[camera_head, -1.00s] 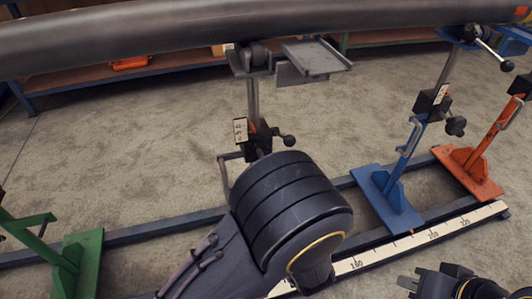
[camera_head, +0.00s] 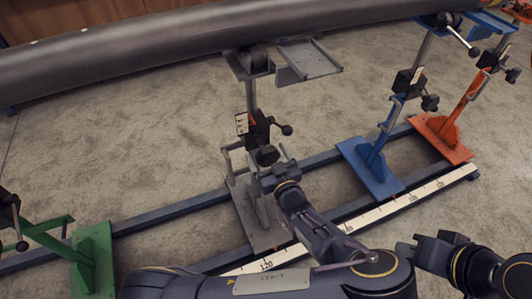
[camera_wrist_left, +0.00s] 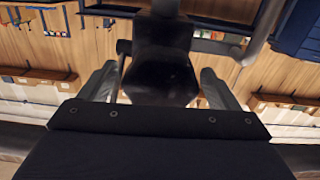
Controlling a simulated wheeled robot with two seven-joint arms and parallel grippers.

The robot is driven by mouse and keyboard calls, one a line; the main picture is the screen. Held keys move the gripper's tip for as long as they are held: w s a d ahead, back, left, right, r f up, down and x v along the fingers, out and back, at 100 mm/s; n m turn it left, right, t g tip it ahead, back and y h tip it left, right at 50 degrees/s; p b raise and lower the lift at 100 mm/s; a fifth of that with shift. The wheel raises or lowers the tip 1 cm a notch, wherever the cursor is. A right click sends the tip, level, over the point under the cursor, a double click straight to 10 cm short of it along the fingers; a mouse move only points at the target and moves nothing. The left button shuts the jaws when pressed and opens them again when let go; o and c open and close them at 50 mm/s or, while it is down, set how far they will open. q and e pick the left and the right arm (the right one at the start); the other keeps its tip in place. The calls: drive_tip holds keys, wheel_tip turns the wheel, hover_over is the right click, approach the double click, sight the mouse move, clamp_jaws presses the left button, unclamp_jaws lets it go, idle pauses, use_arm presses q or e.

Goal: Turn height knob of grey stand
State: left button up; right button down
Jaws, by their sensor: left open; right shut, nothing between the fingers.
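The grey stand (camera_head: 256,222) stands on the blue rail in the middle of the head view, its post rising to a roller head under the pipe. Its black height knob (camera_head: 267,155) sits low on the post's black clamp block. My left gripper (camera_head: 269,162) is open, with one finger on each side of the knob. In the left wrist view the dark knob (camera_wrist_left: 160,68) fills the space between the spread fingers; whether they touch it cannot be told. My right gripper (camera_head: 404,251) is shut and empty, low at the right, away from the stands.
A dark pipe (camera_head: 150,52) crosses above the stands. A blue stand (camera_head: 372,168) and an orange stand (camera_head: 446,138) are to the right, a green stand (camera_head: 93,258) to the left. A ball-ended lever (camera_head: 286,130) sticks out just above the knob. A scale strip (camera_head: 405,201) runs along the rail.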

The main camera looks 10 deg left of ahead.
use_arm(q)
drive_tip(key=shift+w+a, duration=0.35)
drive_tip(key=shift+w, duration=0.15)
drive_tip(key=c, duration=1)
